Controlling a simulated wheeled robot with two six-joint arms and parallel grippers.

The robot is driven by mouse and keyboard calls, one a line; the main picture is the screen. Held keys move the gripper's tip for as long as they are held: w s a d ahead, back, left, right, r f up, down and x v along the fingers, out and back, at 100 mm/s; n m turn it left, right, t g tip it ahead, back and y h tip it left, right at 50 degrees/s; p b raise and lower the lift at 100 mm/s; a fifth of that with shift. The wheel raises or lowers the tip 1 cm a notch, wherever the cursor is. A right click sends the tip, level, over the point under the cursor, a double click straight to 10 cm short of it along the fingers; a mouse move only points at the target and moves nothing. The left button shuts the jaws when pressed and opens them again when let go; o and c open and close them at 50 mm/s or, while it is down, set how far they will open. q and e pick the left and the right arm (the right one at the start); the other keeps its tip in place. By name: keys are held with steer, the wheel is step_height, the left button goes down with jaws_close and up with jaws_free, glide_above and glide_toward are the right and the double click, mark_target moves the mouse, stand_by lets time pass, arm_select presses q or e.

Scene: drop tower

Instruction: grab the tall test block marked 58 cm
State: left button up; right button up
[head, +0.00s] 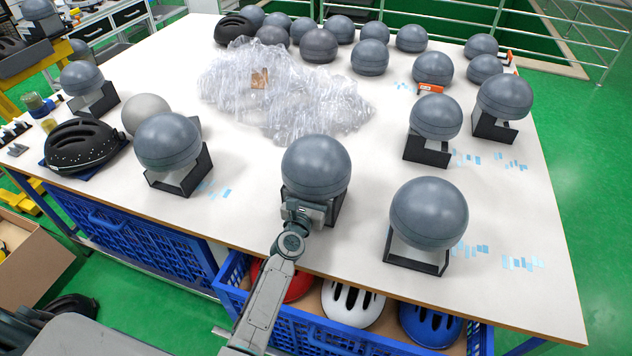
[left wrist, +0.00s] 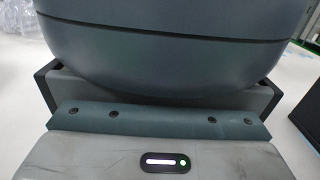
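Several grey rounded test blocks stand on the table in dark open stands. No 58 cm mark is readable, so I cannot tell which block bears it. My left gripper (head: 304,211) is at the near side of the front middle block (head: 316,165), low against its stand (head: 335,210). In the left wrist view the block's rounded underside (left wrist: 170,45) fills the top, close above the gripper body (left wrist: 160,150). The fingers are hidden, so I cannot tell whether they grip anything. My right gripper is in neither view.
Neighbouring blocks stand at the left (head: 168,142) and right (head: 428,212). Crumpled clear plastic (head: 285,92) lies mid-table. A black helmet (head: 82,146) is at the left edge. An open blue crate (head: 232,283) with helmets sits below the table's front edge.

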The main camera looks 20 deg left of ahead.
arm_select(q)
steer(key=shift+w+f, duration=0.1)
steer(key=shift+w, duration=0.4)
steer(key=shift+s, duration=0.1)
jaws_close()
stand_by(0.9)
steer(key=shift+r, duration=0.2)
